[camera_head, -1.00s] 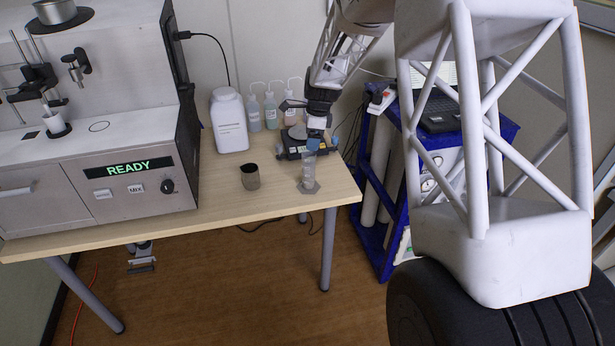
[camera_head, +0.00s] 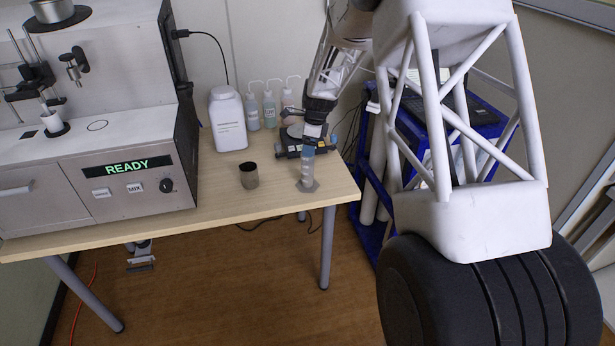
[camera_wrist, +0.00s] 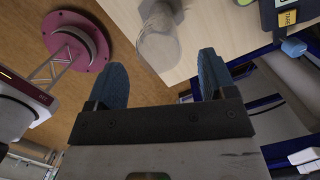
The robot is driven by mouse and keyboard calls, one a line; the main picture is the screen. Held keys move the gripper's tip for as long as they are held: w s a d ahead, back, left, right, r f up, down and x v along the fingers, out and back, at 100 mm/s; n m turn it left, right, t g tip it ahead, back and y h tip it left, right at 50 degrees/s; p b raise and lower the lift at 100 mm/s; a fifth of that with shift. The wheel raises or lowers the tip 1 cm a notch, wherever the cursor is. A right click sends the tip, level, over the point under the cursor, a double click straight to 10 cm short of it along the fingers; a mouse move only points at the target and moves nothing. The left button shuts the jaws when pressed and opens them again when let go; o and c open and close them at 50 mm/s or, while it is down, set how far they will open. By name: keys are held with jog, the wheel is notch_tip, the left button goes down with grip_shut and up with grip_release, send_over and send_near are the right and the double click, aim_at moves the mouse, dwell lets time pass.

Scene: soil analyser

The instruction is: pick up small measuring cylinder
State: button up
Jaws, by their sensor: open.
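The small measuring cylinder (camera_head: 307,175), clear with a wide flat base, stands upright near the right front corner of the table. My gripper (camera_head: 309,150) is right at its upper part in the head view, and the fingers partly hide its top. In the wrist view my gripper (camera_wrist: 161,75) has its two blue fingers spread wide with nothing between them. The cylinder (camera_wrist: 158,45) shows there just beyond the fingertips, roughly in line with the gap. I cannot tell whether a finger touches it.
A dark-rimmed beaker (camera_head: 249,176) stands left of the cylinder. A balance-like device (camera_head: 289,146) sits close behind the gripper. A white jug (camera_head: 228,120) and wash bottles (camera_head: 269,108) stand further back. The analyser (camera_head: 110,150) fills the left. The table's front edge is near the cylinder.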

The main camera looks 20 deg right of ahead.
aim_at(307, 169)
jog(key=shift+f, duration=0.3)
jog(key=shift+w+a+f, duration=0.1)
jog(key=shift+a+f, duration=0.05)
jog(key=shift+f, duration=0.7)
jog(key=shift+w+a+f, duration=0.1)
jog(key=shift+a+f, duration=0.1)
jog(key=shift+f, duration=0.65)
jog(key=shift+a+f, duration=0.15)
jog(key=shift+f, duration=0.7)
grip_shut()
